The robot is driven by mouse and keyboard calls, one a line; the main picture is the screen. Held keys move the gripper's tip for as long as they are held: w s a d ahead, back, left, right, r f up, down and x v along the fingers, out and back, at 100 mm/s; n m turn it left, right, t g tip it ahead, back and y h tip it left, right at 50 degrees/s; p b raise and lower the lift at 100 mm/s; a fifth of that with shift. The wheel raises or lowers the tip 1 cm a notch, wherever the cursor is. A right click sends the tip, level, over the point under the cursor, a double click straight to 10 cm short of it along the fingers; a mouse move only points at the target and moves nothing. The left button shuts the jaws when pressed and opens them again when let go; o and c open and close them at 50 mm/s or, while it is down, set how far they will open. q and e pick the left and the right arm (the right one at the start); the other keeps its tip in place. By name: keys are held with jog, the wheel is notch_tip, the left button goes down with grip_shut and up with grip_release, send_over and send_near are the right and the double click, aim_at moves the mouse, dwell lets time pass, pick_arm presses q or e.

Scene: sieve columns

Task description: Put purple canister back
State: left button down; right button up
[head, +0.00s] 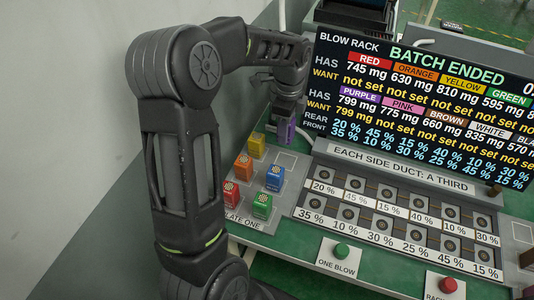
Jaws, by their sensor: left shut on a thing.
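The purple canister (285,134) is held in my left gripper (288,121), which is shut on it above the back right corner of a grey plate (241,220) marked "plate one". A bare pale square (287,159) shows on the plate just in front of and below the canister. The gap between the canister and the plate is hard to judge. My right gripper is not in view.
On the plate stand a yellow canister (257,145), an orange one (243,167), a blue one (275,178), a red one (229,193) and a green one (262,206). A duct panel (400,208) and a display screen (420,110) stand to the right.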

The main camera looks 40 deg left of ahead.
pick_arm(q)
jog(key=shift+w+d+r, duration=0.1)
jog(key=shift+w+d, duration=0.05)
jog(key=shift+d, duration=0.3)
jog(key=shift+a+f, duration=0.2)
jog(key=shift+f, duration=0.15)
notch_tip(320, 180, down, 6)
jog(key=shift+r+p, duration=0.2)
jog(key=shift+p, duration=0.3)
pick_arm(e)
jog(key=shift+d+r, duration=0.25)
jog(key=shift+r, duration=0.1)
pick_arm(q)
notch_tip(320, 180, down, 3)
jog(key=shift+d+r+p, duration=0.1)
jog(key=shift+p, duration=0.2)
jog(key=shift+f, duration=0.5)
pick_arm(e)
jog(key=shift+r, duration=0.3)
pick_arm(q)
jog(key=shift+f, duration=0.1)
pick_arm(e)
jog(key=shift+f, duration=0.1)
